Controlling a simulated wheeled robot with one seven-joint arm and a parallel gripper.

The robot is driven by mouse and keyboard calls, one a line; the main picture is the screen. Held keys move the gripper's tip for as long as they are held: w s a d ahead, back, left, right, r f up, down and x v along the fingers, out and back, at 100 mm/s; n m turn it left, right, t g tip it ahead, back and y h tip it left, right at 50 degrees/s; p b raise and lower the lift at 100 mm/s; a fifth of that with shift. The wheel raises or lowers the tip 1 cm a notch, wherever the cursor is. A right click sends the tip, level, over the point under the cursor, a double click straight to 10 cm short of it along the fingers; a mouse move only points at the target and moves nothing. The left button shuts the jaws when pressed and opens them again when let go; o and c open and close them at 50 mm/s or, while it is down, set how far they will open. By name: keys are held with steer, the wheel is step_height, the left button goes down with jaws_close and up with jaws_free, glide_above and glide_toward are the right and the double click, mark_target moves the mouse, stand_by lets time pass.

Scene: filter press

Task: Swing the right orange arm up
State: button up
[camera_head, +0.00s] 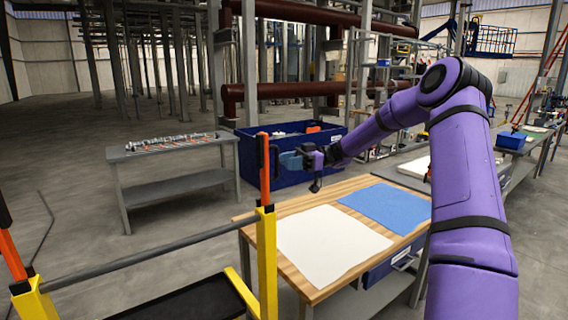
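The right orange arm (265,182) stands nearly upright on top of the right yellow post (267,262).
A grey bar (150,250) joins the two yellow posts, with a black tray-like surface (190,300) below. A wooden table (300,282) with white and blue sheets stands right of the right post. A grey workbench (170,185) and a blue bin (250,172) stand behind.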

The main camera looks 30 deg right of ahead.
steer(key=d, duration=0.9)
steer(key=shift+s, duration=0.4)
steer(key=shift+f, duration=0.1)
